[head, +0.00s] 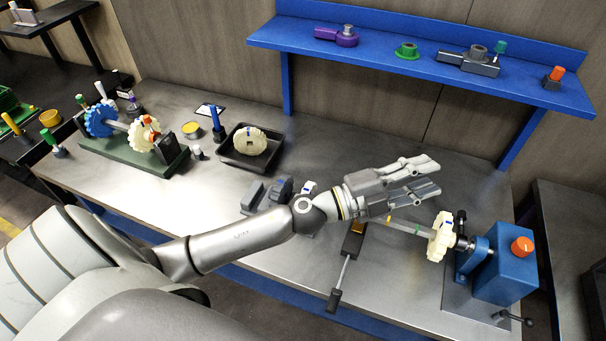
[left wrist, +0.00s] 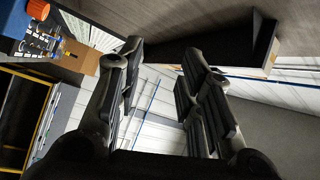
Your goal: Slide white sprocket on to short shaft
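A white sprocket (head: 441,237) sits upright around a grey shaft (head: 408,228) at the right, close to the blue drive unit. Another white sprocket (head: 250,141) lies flat in a black tray (head: 237,161) at the middle of the bench. A third, cream sprocket (head: 141,137) is on the shaft of the green-based fixture at the left. I cannot tell which shaft is the short one. My left gripper (head: 435,176) is above the bench, up and left of the sprocket by the blue unit. Its fingers are apart with nothing between them, also in the left wrist view (left wrist: 165,58).
The blue drive unit (head: 505,268) with an orange knob stands at the right. A blue shelf (head: 420,62) with several parts runs along the back wall. The bench is bare behind my gripper.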

